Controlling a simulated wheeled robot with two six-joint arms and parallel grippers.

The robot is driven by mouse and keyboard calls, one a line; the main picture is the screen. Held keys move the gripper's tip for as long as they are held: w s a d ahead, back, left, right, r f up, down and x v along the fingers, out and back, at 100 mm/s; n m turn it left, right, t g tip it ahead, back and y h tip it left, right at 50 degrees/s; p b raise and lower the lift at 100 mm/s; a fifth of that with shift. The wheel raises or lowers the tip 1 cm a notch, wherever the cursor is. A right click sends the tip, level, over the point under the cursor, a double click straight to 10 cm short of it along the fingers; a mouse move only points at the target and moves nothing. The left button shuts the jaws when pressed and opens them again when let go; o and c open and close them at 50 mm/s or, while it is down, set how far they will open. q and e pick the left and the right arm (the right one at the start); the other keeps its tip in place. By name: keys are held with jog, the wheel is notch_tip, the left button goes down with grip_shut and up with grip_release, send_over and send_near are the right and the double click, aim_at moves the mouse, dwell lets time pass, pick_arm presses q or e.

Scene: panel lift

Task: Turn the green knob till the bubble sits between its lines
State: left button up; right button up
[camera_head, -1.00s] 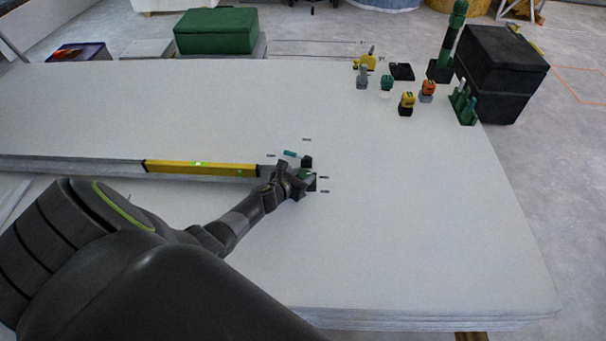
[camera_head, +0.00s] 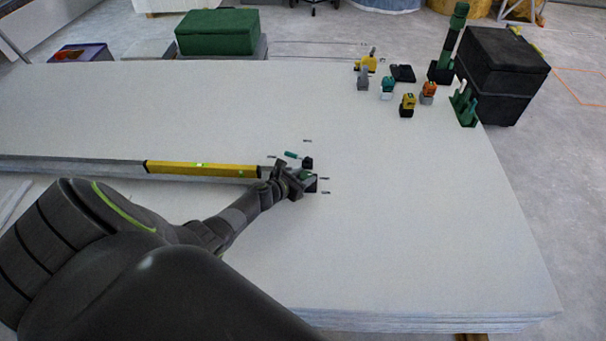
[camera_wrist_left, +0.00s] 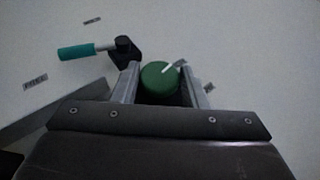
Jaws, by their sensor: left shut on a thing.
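The green knob (camera_wrist_left: 160,78) with a white pointer mark sits between the two fingers of my left gripper (camera_wrist_left: 165,85) in the left wrist view. The gripper is shut on the knob. In the head view, my left gripper (camera_head: 297,180) is at the right end of the rail and mostly covers the knob. My right gripper is not in view.
A teal-handled lever (camera_wrist_left: 80,51) on a black block stands beside the knob. Several small tools and clamps, such as a yellow one (camera_head: 407,105), stand at the table's far right. The white panel (camera_head: 430,220) is clear at right.

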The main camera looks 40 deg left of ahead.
pick_arm(q)
jog(key=shift+w+r, duration=0.25)
dwell(0.4)
jog(key=o, duration=0.9)
jog(key=shift+f, duration=0.1)
jog(key=shift+o, duration=0.3)
jog(key=shift+s, duration=0.1)
jog(key=shift+f, duration=0.1)
jog(key=shift+s, duration=0.15)
jog(key=shift+s+p, duration=0.3)
jog(key=p+v, duration=0.1)
jog(key=v, duration=0.2)
jog(key=p+v, duration=0.2)
jog(key=v, duration=0.1)
jog(key=shift+r, duration=0.3)
jog(key=p+v, duration=0.2)
jog(key=v, duration=0.8)
jog(key=shift+s, duration=0.2)
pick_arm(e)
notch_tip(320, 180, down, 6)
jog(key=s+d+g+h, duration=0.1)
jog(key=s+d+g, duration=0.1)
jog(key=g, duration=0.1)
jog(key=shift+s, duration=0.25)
pick_arm(q)
jog(key=shift+a, duration=0.1)
